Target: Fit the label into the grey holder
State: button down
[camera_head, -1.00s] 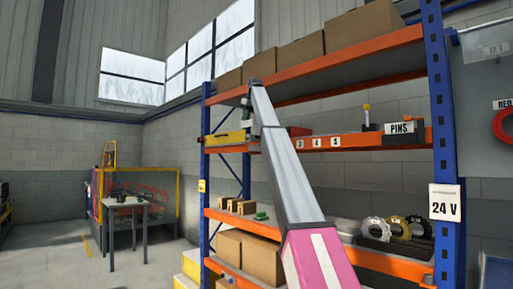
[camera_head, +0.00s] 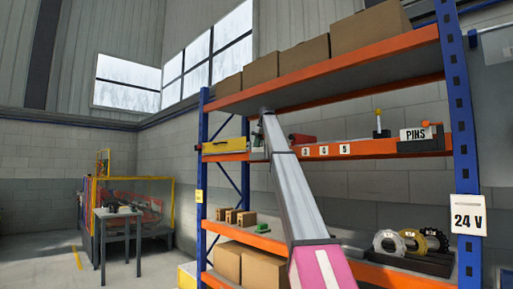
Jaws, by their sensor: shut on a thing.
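My gripper (camera_head: 258,146) is at the far end of my arm, in front of the orange middle shelf beam (camera_head: 375,147), just right of a yellow box. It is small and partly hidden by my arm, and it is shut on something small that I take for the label. The label's face cannot be made out. White number labels, 3 (camera_head: 306,152), 4 (camera_head: 324,150) and 5 (camera_head: 345,149), sit on the beam to the right of my gripper. I cannot make out the grey holder; it may be hidden behind my arm or gripper.
The yellow box (camera_head: 225,145) lies on the middle shelf, left of my gripper. Cartons (camera_head: 304,60) fill the top shelf. Blue uprights (camera_head: 462,120) flank the rack.

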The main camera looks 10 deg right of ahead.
jog(key=shift+f, duration=0.55)
jog(key=shift+f, duration=0.1)
jog(key=shift+f, duration=0.3)
jog(key=shift+f, duration=0.2)
jog(key=c, duration=1.3)
grip_release()
jog(key=shift+o, duration=0.2)
